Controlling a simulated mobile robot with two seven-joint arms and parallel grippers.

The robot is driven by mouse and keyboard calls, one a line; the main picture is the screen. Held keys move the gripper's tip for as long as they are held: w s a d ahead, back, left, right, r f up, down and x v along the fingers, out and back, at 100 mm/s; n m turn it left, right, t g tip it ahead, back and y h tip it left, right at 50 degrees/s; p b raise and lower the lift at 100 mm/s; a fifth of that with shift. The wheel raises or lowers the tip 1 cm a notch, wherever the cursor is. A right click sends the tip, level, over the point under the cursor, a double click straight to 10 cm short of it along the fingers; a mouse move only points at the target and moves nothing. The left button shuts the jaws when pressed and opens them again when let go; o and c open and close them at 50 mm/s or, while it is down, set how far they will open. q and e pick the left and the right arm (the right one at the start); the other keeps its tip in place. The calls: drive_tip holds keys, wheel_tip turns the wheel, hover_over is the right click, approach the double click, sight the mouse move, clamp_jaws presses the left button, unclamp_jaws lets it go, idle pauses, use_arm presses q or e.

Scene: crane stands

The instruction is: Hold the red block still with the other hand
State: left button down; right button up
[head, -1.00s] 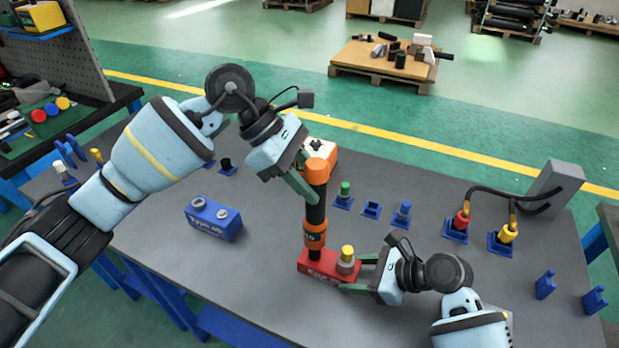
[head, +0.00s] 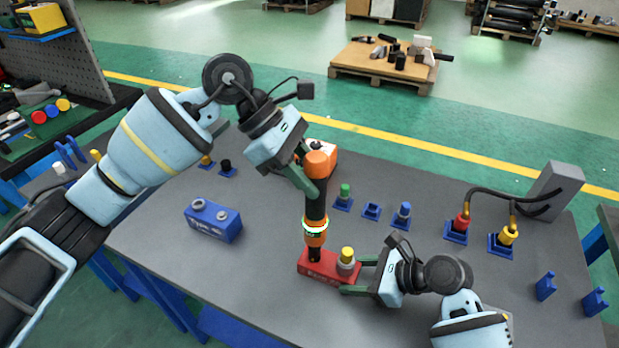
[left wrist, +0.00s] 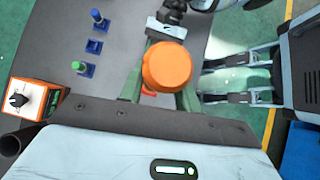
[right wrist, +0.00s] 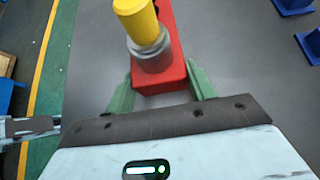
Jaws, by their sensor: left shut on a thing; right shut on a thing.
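The red block (head: 322,265) lies on the grey table at the front middle. A grey fitting with a yellow top (head: 347,258) stands on its right end. My right gripper (head: 358,275) is shut on that end of the block; in the right wrist view its green fingers flank the red block (right wrist: 172,78). My left gripper (head: 308,180) is shut on an upright orange and black power tool (head: 316,212). The tool's lower tip meets the block's left part; the exact contact is hidden. The left wrist view shows the tool's orange cap (left wrist: 166,67) between the fingers.
Behind are small blue holders with a green (head: 345,190) and a blue plug (head: 403,212). Red and yellow cabled plugs (head: 461,222) join a grey box (head: 556,190) at right.

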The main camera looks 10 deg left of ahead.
sight(308, 155)
use_arm(q)
drive_tip(key=shift+r, duration=1.95)
use_arm(e)
drive_tip(key=shift+r, duration=0.1)
drive_tip(key=o, duration=1.3)
drive_tip(key=shift+c, duration=0.2)
drive_tip(key=v, duration=1.2)
use_arm(q)
drive_tip(key=shift+s, duration=0.1)
use_arm(e)
drive_tip(key=shift+s, duration=0.1)
